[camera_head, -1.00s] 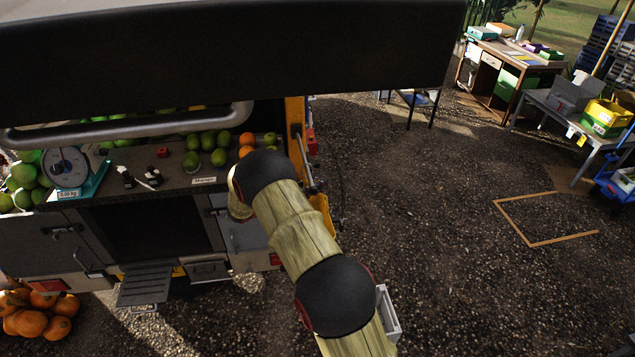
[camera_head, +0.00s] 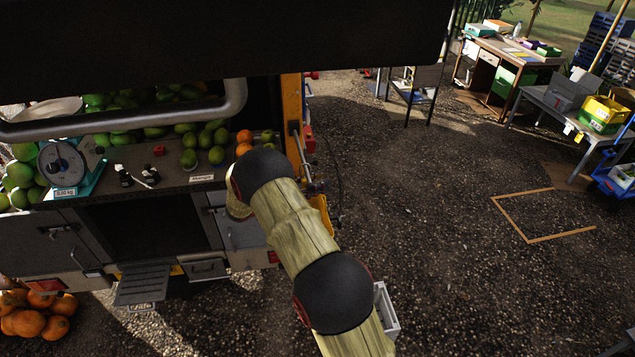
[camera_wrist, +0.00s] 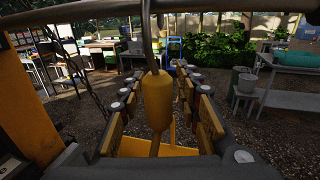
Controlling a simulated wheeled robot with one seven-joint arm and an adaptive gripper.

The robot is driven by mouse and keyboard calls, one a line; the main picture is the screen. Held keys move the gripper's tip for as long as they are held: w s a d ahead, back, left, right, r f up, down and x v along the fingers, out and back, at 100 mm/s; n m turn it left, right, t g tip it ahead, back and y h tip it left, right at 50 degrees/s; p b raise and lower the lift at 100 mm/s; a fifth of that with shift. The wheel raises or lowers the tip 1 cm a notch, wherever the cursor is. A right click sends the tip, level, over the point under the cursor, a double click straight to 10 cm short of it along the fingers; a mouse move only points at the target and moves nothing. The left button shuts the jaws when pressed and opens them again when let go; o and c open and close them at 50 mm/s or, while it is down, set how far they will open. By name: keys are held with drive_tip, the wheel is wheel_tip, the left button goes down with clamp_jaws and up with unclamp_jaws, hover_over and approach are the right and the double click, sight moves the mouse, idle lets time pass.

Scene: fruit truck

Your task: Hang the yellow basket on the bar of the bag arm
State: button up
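In the wrist view, my gripper (camera_wrist: 160,85) has its two fingers apart, with visible gaps beside a yellow cylindrical grip (camera_wrist: 157,100) between them. I see no finger touching it. A dark rod (camera_wrist: 147,35) runs up from the grip to a curved grey bar (camera_wrist: 80,13) across the top. I cannot tell whether these belong to the basket or the bag arm. A flat yellow surface (camera_wrist: 165,149) lies below, possibly the basket. In the head view, a yellow piece (camera_head: 321,211) shows behind my arm at the truck's corner. My gripper is hidden there.
The truck counter holds a scale (camera_head: 68,165) and green fruit (camera_head: 215,155). A yellow post (camera_head: 291,100) edges the truck. Pumpkins (camera_head: 30,322) lie at lower left.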

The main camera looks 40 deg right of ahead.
drive_tip(key=shift+f, duration=0.1)
drive_tip(key=v, duration=1.2)
